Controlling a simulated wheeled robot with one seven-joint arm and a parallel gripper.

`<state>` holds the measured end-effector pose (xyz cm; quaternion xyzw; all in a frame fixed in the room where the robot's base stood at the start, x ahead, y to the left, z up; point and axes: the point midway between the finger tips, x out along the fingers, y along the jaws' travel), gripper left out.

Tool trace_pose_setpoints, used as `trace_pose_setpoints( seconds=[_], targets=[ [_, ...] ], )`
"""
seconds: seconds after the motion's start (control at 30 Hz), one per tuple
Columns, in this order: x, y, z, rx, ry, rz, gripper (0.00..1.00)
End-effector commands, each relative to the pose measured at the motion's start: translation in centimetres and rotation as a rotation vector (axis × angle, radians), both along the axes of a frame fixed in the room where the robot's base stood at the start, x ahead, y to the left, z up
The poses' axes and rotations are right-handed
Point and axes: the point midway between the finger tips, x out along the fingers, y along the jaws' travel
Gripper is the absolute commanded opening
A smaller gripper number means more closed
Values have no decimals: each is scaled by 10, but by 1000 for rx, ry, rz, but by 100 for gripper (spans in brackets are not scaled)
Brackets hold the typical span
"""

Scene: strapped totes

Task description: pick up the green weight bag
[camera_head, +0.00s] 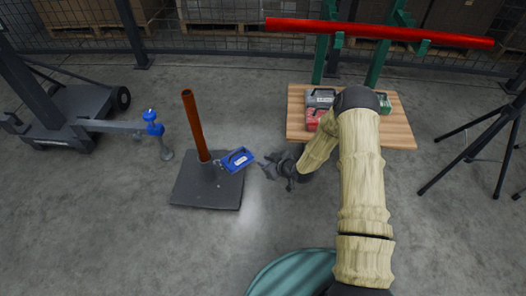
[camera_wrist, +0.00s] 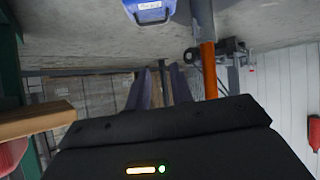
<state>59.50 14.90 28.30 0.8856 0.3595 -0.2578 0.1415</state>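The green weight bag (camera_head: 384,103) lies on the wooden tabletop (camera_head: 296,112) at the right in the head view. My arm hides part of it, and I do not see it in the wrist view. My gripper (camera_head: 266,169) is left of the table and well away from the green bag, pointing left toward a blue bag (camera_head: 238,159). In the wrist view its two fingers (camera_wrist: 163,88) stand apart with nothing between them.
The blue bag leans by an orange post (camera_head: 193,125) on a dark base plate. A red beam (camera_head: 380,32) on green stands crosses behind the table. A black tripod (camera_head: 480,145) stands right.

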Motion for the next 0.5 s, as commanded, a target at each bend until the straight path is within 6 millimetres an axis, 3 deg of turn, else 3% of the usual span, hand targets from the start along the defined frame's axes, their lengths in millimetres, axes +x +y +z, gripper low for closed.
trace_pose_setpoints(
  seconds=[0.03,0.27,0.5],
  targets=[
    [2,-8,29,-38,22,-14,23],
    [-11,-49,112,-182,163,-120,23],
    [-47,-91,203,-284,305,-282,23]
  ],
)
